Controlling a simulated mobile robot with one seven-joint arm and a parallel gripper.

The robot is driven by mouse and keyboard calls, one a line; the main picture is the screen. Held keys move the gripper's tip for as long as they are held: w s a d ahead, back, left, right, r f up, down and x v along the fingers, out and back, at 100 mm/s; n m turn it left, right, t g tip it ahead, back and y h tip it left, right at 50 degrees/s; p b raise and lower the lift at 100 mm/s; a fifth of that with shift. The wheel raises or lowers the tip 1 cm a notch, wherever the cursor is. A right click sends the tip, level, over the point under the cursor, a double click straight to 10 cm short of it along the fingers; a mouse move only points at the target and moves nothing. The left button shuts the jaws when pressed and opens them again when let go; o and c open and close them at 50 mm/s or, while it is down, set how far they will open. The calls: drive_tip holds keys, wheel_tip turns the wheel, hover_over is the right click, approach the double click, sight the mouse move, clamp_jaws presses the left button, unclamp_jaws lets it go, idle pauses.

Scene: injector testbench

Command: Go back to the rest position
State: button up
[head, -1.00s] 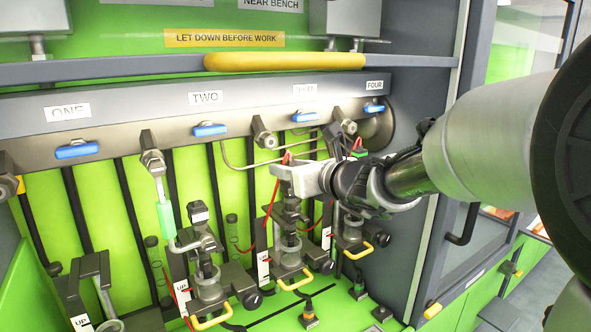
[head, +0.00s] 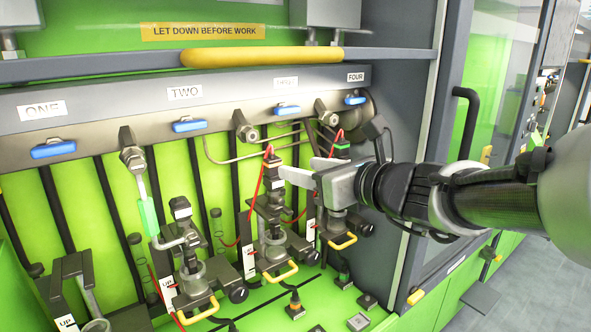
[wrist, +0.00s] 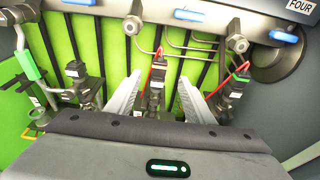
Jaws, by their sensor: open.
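My gripper (head: 298,170) reaches in from the right in the head view, its two pale fingers pointing left toward the injector at station three. In the wrist view the open fingers (wrist: 155,95) stand apart on either side of that injector (wrist: 156,82), with nothing seen held between them. The station-three injector (head: 268,205) stands upright in its clamp with a red lead at its top. Whether the fingers touch it cannot be told.
A grey rail (head: 225,103) with blue-handled valves runs above the stations. A yellow padded bar (head: 262,57) crosses higher up. The station-four injector (head: 338,190) stands close behind my gripper. A dark side wall (head: 395,120) and glass door stand to the right. Yellow handles stick out low in front.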

drive_tip(key=s+f+n+g+h+p, duration=0.1)
drive_tip(key=s+f+n+g+p, duration=0.15)
drive_tip(key=s+n, duration=0.55)
drive_tip(key=s+f+n+g+h+p, duration=0.1)
drive_tip(key=s+f+n+g, duration=0.1)
drive_tip(key=s+n+g, duration=0.4)
drive_tip(key=s+d+f+n+h, duration=0.1)
drive_tip(key=s+d+n+h, duration=0.2)
drive_tip(key=d+n, duration=0.2)
drive_tip(key=s+d+f+n+t+h+p, duration=0.1)
drive_tip(key=s+d+f+n+h, duration=0.1)
drive_tip(key=n, duration=0.8)
drive_tip(key=s+d+h, duration=0.1)
drive_tip(key=s+d, duration=0.1)
drive_tip(key=d, duration=0.1)
drive_tip(key=shift+s+f+h, duration=0.15)
drive_tip(key=shift+s+h, duration=0.15)
drive_tip(key=shift+h, duration=0.1)
drive_tip(key=shift+s, duration=0.1)
